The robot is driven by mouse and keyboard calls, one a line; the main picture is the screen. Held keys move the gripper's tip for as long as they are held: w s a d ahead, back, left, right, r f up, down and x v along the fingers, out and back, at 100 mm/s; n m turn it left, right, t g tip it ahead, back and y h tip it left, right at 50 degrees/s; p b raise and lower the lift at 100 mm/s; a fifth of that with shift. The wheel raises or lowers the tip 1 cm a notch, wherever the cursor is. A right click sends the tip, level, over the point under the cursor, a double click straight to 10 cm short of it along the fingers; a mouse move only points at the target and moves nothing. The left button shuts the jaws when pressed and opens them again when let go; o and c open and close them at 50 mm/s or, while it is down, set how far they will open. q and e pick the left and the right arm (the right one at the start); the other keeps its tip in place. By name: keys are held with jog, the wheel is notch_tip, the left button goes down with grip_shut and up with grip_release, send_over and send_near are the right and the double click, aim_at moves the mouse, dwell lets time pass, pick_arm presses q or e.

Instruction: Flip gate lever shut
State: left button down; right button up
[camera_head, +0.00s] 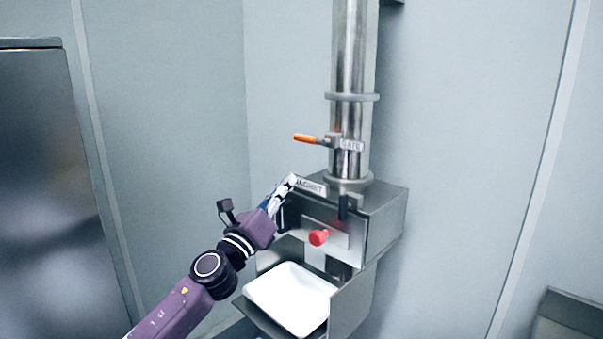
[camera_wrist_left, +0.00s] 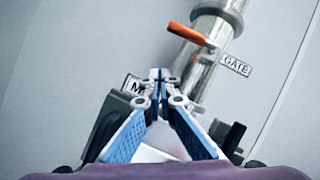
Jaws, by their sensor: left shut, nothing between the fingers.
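The gate lever (camera_head: 306,138) has an orange handle and sticks out to the left from the vertical steel pipe (camera_head: 350,60), beside the GATE label (camera_head: 351,145). The lever also shows in the left wrist view (camera_wrist_left: 188,33), up and to the right of the fingertips, with the GATE label (camera_wrist_left: 236,65) to its right. My left gripper (camera_head: 291,180) is shut and empty. It is below the lever, near the MAGNET label, and apart from the lever. Its closed fingertips also show in the left wrist view (camera_wrist_left: 160,75). My right gripper is in neither view.
The steel sifter housing (camera_head: 385,205) sits under the pipe, with a red knob (camera_head: 319,237) on its front. A white tray (camera_head: 262,296) lies below it. A steel cabinet (camera_head: 35,180) stands at the far left. The space left of the lever looks clear.

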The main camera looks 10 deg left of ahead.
pick_arm(q)
jog(key=v, duration=0.4)
jog(key=shift+w+a+f, duration=0.1)
jog(key=shift+a+f, duration=0.15)
jog(key=shift+a, duration=0.1)
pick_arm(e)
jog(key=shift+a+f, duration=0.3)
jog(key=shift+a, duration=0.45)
